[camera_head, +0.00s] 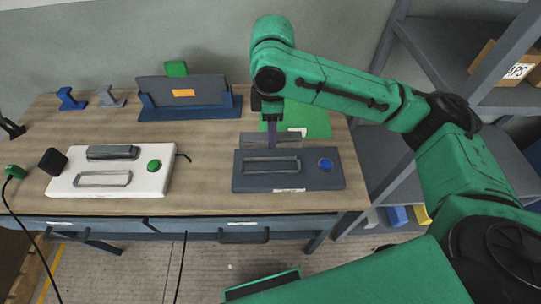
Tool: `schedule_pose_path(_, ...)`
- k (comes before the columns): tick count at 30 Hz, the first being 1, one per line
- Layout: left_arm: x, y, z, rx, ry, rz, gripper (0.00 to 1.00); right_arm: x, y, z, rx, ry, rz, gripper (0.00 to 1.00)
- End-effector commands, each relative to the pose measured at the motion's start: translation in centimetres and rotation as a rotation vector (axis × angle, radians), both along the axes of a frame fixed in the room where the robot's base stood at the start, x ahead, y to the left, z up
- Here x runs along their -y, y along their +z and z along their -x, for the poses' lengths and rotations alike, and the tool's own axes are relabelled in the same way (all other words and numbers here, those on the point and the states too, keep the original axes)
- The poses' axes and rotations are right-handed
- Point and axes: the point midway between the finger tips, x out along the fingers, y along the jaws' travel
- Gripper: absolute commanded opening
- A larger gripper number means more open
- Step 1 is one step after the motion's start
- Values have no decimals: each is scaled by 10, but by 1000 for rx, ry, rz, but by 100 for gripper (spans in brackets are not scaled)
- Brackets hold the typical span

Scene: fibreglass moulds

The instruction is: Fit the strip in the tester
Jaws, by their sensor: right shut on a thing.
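My right gripper (271,107) hangs pointing down over the back of the dark grey tester. It is shut on a narrow purple-grey strip (271,133), which hangs upright below the fingers. The dark grey tester (310,182) has a framed slot on top, a raised lid at its back and a blue button. A white tester (150,182) with a similar slot, a grey lid and a green button stands to its left. I cannot tell whether the strip touches the dark tester.
A blue rack (150,112) holding a dark panel stands at the back. A green sheet (316,122) lies behind the dark tester. Small blue (68,100) and grey (109,98) stands are at the back left. Shelving (385,160) stands close on the right. The bench between the testers is clear.

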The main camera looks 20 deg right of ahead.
Motion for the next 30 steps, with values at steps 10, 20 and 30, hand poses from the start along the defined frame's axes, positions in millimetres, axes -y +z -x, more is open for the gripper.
schedule_pose_path(10, 0, 11, -10, 16, -1, 0, 62, 0, -81, 0, -2, 0, 1, 0)
schedule_pose_path(20, 1, 14, -12, 20, -2, 1, 62, 0, -113, -1, 2, 0, 0, 0)
schedule_pose_path(30, 0, 14, -9, 15, -3, 1, 62, 0, -114, -1, 1, 0, -1, 67)
